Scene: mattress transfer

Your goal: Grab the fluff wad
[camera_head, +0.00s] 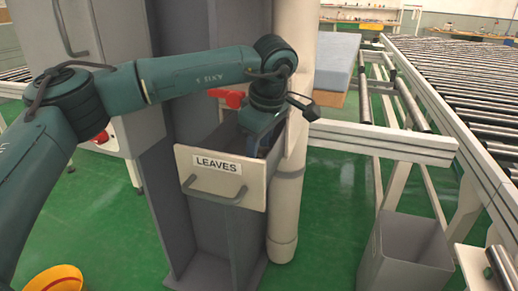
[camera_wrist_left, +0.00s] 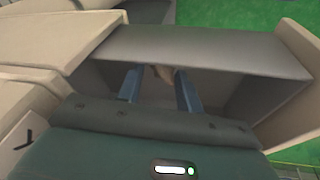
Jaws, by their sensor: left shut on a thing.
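My left gripper (camera_head: 254,145) reaches down into the open drawer labelled LEAVES (camera_head: 222,180). In the left wrist view its two blue fingers (camera_wrist_left: 158,88) are inside the grey drawer interior. A small brownish fluff wad (camera_wrist_left: 163,73) shows between the fingertips, and the gripper is shut on it. Most of the wad is hidden or too small to make out, and the drawer front and gripper hide it in the head view. My right gripper is in neither view.
The drawer walls (camera_wrist_left: 265,105) stand close around the gripper. A beige pipe (camera_head: 284,215) rises beside the drawer. A grey bin (camera_head: 405,255) stands at the lower right, near roller conveyors (camera_head: 455,80). A yellow bowl-like item (camera_head: 52,281) is at the lower left. Green floor lies between.

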